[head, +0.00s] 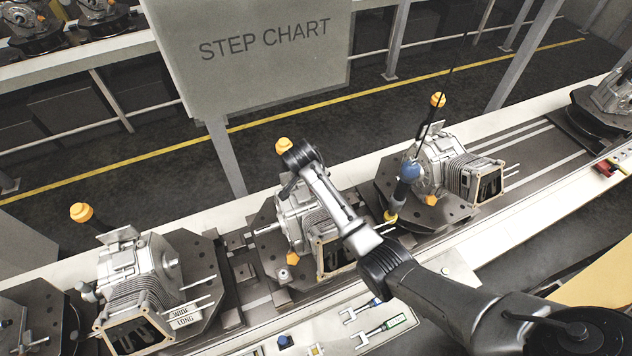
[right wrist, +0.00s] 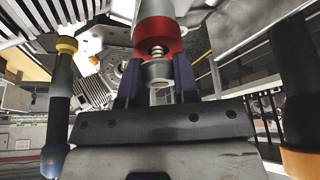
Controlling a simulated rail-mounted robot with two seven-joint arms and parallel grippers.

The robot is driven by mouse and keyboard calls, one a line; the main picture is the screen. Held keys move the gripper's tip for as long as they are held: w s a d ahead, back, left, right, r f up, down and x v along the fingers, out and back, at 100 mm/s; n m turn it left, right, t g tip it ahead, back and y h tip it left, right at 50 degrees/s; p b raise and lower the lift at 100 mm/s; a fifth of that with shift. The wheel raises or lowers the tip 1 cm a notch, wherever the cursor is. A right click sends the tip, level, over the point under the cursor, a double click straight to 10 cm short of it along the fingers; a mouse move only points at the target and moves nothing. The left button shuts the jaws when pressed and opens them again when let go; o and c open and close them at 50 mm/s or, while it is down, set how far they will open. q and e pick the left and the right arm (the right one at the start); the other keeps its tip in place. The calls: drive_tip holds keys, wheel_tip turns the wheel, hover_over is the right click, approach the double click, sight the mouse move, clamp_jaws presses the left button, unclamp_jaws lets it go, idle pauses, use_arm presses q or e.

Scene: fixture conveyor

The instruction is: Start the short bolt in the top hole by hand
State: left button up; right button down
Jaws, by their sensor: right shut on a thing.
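My right gripper (right wrist: 155,78) is shut on a small silver piece with a round, hollow end, which looks like the short bolt (right wrist: 157,70). Its threaded part (right wrist: 157,49) runs up to a red round part (right wrist: 155,30); whether it enters that part I cannot tell. In the head view my right arm reaches over the middle engine housing (head: 289,215), a finned silver casting on a dark fixture plate. My arm covers part of the housing, and the fingers and top hole are not clear there. My left gripper is not in view.
A hanging tool with a blue body and yellow tip (head: 407,175) is close right of my arm. Other housings stand left (head: 130,265) and right (head: 440,160) on the conveyor. Orange knobs (head: 438,100) stick up. The step chart board (head: 255,55) stands behind.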

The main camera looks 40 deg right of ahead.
drive_tip(key=shift+f, duration=0.15)
drive_tip(key=c, duration=1.2)
unclamp_jaws()
drive_tip(key=o, duration=0.4)
drive_tip(key=shift+r, duration=0.2)
drive_tip(key=v, duration=1.3)
drive_tip(key=shift+a+r, duration=0.15)
drive_tip(key=shift+r, duration=0.15)
